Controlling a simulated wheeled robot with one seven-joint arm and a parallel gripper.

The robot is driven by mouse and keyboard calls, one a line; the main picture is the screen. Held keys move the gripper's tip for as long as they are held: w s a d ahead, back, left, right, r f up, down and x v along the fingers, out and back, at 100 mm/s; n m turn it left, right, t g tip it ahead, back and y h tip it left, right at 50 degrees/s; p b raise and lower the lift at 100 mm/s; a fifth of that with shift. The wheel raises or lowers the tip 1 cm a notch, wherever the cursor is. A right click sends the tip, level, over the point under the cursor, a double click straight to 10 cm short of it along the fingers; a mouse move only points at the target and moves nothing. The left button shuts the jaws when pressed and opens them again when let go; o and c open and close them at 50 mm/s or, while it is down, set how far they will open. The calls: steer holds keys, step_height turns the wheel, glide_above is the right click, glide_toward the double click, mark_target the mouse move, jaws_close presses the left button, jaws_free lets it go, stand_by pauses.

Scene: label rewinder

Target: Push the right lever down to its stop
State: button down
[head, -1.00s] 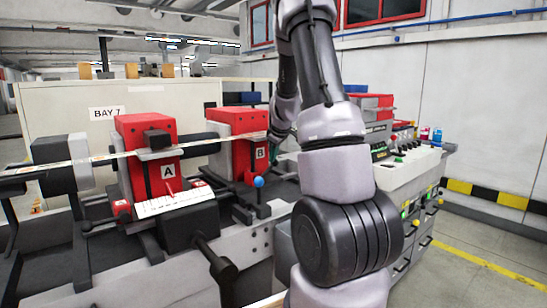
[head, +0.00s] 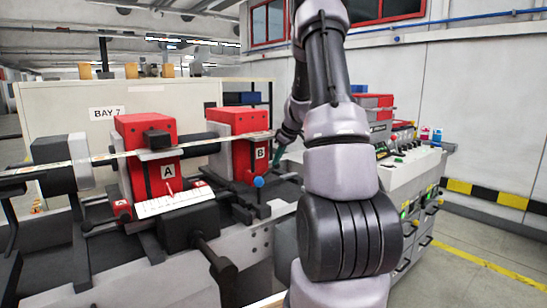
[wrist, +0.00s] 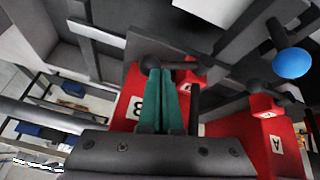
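Red unit B (head: 241,127) stands to the right of red unit A (head: 133,131) on the rewinder in the head view. In the wrist view a black-knobbed lever (wrist: 151,61) lies at unit B, right at the tips of my gripper's teal fingers (wrist: 162,76). The fingers are close together. Whether they touch the knob is hard to tell. A second black-knobbed lever (wrist: 253,86) is at unit A. In the head view my gripper (head: 278,156) is just right of unit B, mostly hidden by my arm, and the lever there cannot be made out.
A blue ball knob (head: 258,182) stands in front of unit B; it also shows in the wrist view (wrist: 292,62). A web strip (head: 190,146) runs across both units. A control cabinet (head: 407,170) stands behind my arm on the right. The floor at the far right is clear.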

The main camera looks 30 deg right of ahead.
steer(key=shift+w+d+f+m+y, duration=0.1)
steer(key=shift+d+f+m+y, duration=0.05)
steer(key=shift+d+f+y, duration=0.4)
steer(key=shift+w+d+f+m+y, duration=0.1)
steer(key=shift+d+f+m+y, duration=0.1)
steer(key=shift+d+f+y, duration=0.3)
steer(key=shift+w+d+f+m+y, duration=0.15)
steer(key=shift+d+f+y, duration=0.15)
steer(key=shift+f+y, duration=0.4)
steer(key=shift+f, duration=0.2)
steer(key=shift+s+r, duration=0.1)
